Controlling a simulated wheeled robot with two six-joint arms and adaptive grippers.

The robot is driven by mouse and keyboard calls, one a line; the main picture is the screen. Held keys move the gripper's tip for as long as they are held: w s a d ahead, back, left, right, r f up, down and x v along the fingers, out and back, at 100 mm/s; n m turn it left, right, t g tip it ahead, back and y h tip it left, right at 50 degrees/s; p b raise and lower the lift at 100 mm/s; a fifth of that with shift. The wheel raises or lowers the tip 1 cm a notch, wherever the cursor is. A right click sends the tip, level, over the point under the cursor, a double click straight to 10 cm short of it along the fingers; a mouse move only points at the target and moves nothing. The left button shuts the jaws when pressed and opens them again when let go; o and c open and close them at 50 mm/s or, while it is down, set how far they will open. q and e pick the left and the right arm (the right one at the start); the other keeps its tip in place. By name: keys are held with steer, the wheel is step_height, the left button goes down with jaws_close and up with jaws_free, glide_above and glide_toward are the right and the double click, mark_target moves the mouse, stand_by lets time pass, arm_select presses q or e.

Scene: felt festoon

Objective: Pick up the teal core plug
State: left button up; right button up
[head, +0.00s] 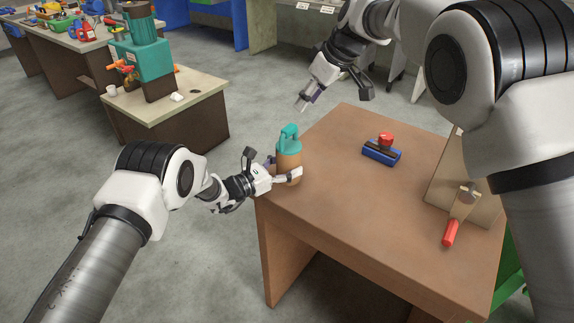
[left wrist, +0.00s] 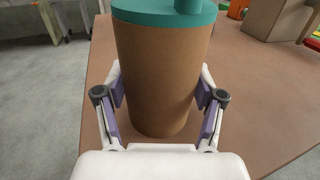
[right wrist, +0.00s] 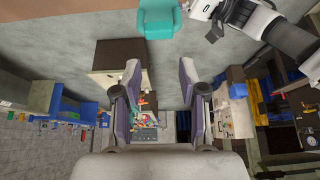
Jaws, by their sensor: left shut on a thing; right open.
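The teal core plug (head: 289,138) has a raised loop handle and sits in the top of an upright brown cylinder (head: 288,165) at the table's left corner. Its teal top also shows in the left wrist view (left wrist: 165,14) and at the top edge of the right wrist view (right wrist: 158,20). My left gripper (head: 286,174) is shut around the brown cylinder, one finger on each side, below the plug. My right gripper (head: 302,101) is open and empty, above and slightly right of the plug, apart from it. In the right wrist view its fingers (right wrist: 160,68) are spread with nothing between them.
On the brown table (head: 350,215) lie a blue block with a red knob (head: 381,150) and a red-handled tool (head: 450,230) by an upright board (head: 440,190). The table's middle is clear. A side bench with a teal machine (head: 145,55) stands at left, apart.

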steer(key=o, duration=1.1)
steer(key=w+d+f, duration=0.1)
steer(key=d+f+m+h, duration=0.1)
steer(key=shift+w+d+t, duration=0.3)
steer(key=shift+w+t, duration=0.05)
steer(key=shift+t, duration=0.05)
steer(key=w+d+f+m+t+h, duration=0.1)
steer(key=w+d+f+t, duration=0.25)
steer(key=d, duration=0.25)
steer(key=w+d+f+m+t+h, duration=0.1)
steer(key=w+d+f+t+h, duration=0.15)
steer(key=w+d+t, duration=0.35)
steer(key=n+g+y, duration=0.3)
steer(key=y, duration=1.2)
glide_toward(293, 130)
steer(key=x, duration=1.1)
steer(key=shift+a, duration=0.15)
